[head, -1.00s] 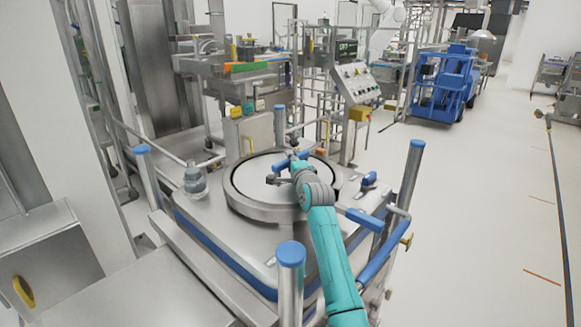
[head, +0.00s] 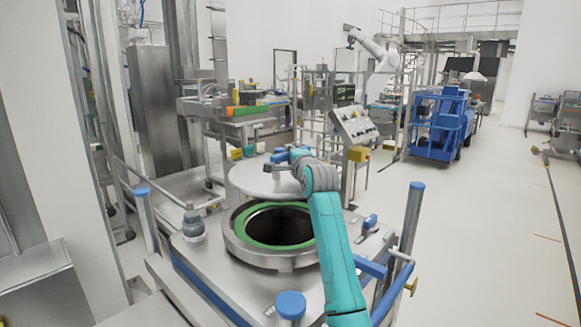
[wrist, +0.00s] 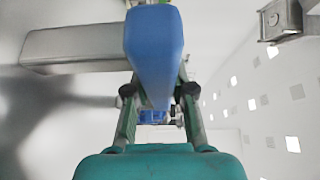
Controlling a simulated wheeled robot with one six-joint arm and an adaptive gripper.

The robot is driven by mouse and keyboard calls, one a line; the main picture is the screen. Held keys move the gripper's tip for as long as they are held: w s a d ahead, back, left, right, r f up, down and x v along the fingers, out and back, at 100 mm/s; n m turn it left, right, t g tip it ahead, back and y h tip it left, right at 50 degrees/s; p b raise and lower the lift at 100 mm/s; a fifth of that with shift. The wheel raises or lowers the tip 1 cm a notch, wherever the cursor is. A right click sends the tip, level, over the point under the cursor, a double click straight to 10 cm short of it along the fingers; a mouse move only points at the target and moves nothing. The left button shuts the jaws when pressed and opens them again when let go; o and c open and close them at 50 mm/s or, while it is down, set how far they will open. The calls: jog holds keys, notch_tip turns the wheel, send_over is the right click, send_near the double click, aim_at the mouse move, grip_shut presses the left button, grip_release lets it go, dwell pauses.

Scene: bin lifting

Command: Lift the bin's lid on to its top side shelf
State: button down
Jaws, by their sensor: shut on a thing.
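The bin's round pale lid (head: 250,182) is in the air above and slightly behind the bin's opening, roughly level. My gripper (head: 291,158) is shut on the lid's blue handle (head: 278,157). In the wrist view the blue handle (wrist: 155,45) lies between the two green fingers of my gripper (wrist: 153,92). The steel bin (head: 215,258) stands below with its round mouth open. A green ring (head: 250,240) lines the mouth and the inside is dark. My arm hides part of the lid's right side and of the bin's right rim.
Blue-capped posts stand at the bin's corners, one at front (head: 290,305) and a tall one at right (head: 412,215). A grey fitting (head: 193,224) sits on the bin's top at left. A control panel (head: 357,130) stands behind. The floor at right is clear.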

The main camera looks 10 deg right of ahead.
jog(key=shift+r, duration=0.65)
jog(key=shift+r, duration=4.25)
jog(key=shift+s, duration=0.1)
